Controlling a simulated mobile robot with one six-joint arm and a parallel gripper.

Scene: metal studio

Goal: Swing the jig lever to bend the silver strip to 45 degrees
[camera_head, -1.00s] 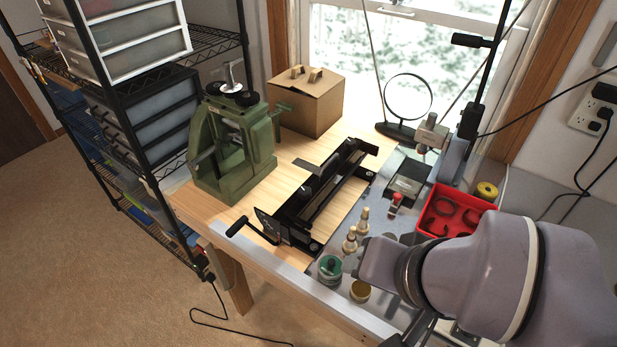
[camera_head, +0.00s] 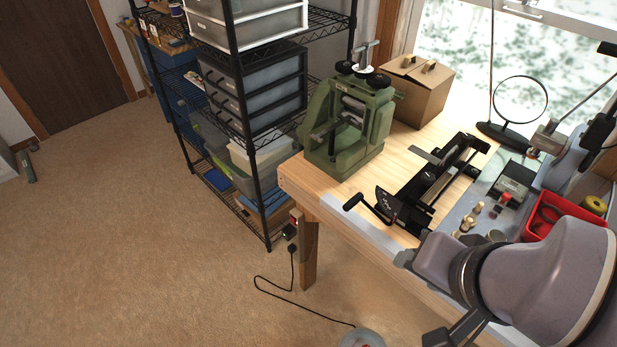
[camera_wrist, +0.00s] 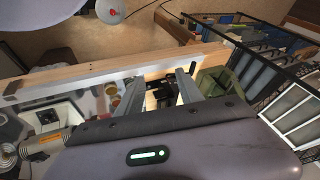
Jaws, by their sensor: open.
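The black bending jig (camera_head: 432,188) lies on the wooden bench, its long rails running away from the front edge. A crank-like lever with a black handle (camera_head: 353,202) sticks out at its near left end. A flat grey piece (camera_head: 426,156), perhaps the silver strip, crosses its far part; its bend angle cannot be told. My gripper (camera_head: 420,299) is near the bench's front edge, right of the lever and apart from it. In the wrist view my gripper (camera_wrist: 161,80) has its fingers apart and nothing between them, with dark jig parts (camera_wrist: 158,94) beyond.
A green rolling mill (camera_head: 347,130) stands left of the jig, and a cardboard box (camera_head: 418,92) behind it. A red tray (camera_head: 541,222) and small bottles (camera_head: 470,218) are to the right. A wire shelf (camera_head: 266,190) stands left of the bench. Carpet (camera_head: 130,240) is open at left.

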